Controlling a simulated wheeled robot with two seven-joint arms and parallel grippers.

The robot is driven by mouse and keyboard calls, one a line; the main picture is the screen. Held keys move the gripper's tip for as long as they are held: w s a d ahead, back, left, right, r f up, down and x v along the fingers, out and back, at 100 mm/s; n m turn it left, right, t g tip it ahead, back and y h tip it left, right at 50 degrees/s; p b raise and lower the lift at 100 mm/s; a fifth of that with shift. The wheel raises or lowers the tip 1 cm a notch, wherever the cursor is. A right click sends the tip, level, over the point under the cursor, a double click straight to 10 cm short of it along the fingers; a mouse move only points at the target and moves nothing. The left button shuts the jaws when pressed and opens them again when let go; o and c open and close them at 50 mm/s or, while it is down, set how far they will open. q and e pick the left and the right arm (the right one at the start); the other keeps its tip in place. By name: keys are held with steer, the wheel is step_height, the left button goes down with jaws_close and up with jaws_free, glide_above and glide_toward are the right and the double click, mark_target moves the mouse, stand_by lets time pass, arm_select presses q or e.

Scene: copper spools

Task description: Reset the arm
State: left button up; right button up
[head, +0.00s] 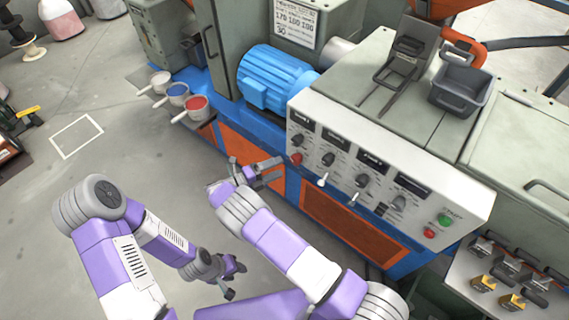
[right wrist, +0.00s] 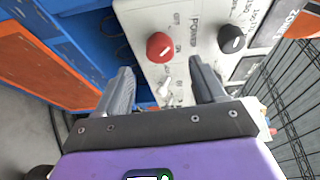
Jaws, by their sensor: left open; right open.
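My right gripper (head: 262,172) is open and empty in front of the left end of the machine's control panel (head: 385,170). In the right wrist view its two fingers stand wide apart (right wrist: 162,88). A white toggle switch (right wrist: 164,90) shows between them, with a red knob (right wrist: 160,46) just above and a black knob (right wrist: 232,38) to the right. I cannot tell whether a finger touches the panel. My left gripper (head: 236,278) is open and empty, low over the floor to the left of my right forearm.
Cups with white, blue and red contents (head: 178,92) stick out from the machine's left side. A blue motor (head: 272,78) stands behind the panel. A grey bin (head: 461,88) sits on top. Small levers (head: 510,270) are at the lower right.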

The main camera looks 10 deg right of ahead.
steer(key=shift+s+a, duration=0.15)
steer(key=shift+a, duration=0.25)
